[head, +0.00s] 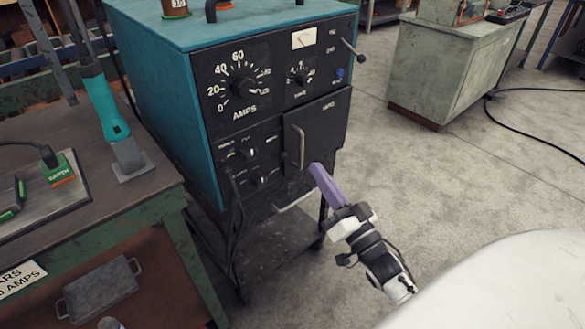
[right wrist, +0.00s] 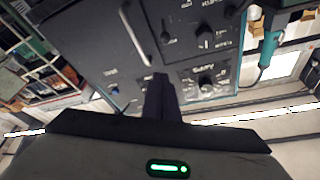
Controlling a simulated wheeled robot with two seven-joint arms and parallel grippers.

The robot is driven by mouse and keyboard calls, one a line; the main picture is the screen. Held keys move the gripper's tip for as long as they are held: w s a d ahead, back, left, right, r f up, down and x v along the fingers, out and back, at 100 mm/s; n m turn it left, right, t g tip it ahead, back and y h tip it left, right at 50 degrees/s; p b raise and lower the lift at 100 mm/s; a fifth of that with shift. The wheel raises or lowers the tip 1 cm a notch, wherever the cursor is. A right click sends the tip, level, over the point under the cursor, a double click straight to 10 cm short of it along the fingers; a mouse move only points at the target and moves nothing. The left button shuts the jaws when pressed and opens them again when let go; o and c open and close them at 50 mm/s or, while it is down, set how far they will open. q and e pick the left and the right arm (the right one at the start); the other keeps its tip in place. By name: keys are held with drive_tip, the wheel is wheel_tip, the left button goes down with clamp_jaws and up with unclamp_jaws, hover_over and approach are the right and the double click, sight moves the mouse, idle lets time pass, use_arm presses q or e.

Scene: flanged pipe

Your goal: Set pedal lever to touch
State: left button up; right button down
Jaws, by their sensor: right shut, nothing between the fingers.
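The teal welding machine (head: 155,95) stands on a low cart, with a dark front panel. A lever with a dark ball end (head: 360,57) sticks out at the panel's upper right. Small controls (head: 243,153) sit on the lower left panel; their labels are too small to read. I cannot tell which part is the pedal lever. My right gripper (head: 316,169) is shut and empty, its purple fingers pointing at the lower part of the machine, just below the door handle (head: 295,147). In the right wrist view its dark fingers (right wrist: 160,82) overlap the panel. My left gripper is out of view.
A workbench (head: 90,205) with a teal-handled tool (head: 106,110) stands at the left. A grey-green cabinet (head: 435,70) stands at the back right, with a black cable (head: 520,90) on the floor beside it. Open concrete floor (head: 460,180) lies right of the machine.

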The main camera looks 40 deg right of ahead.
drive_tip(key=shift+r, duration=0.2)
wheel_tip(320, 180, up, 3)
hover_over(278, 156)
drive_tip(key=s+d, duration=0.3)
drive_tip(key=s, duration=0.1)
drive_tip(key=f, duration=0.1)
drive_tip(key=a+f, duration=0.1)
drive_tip(key=f, duration=0.1)
drive_tip(key=shift+a+f, duration=0.2)
drive_tip(key=shift+a, duration=0.05)
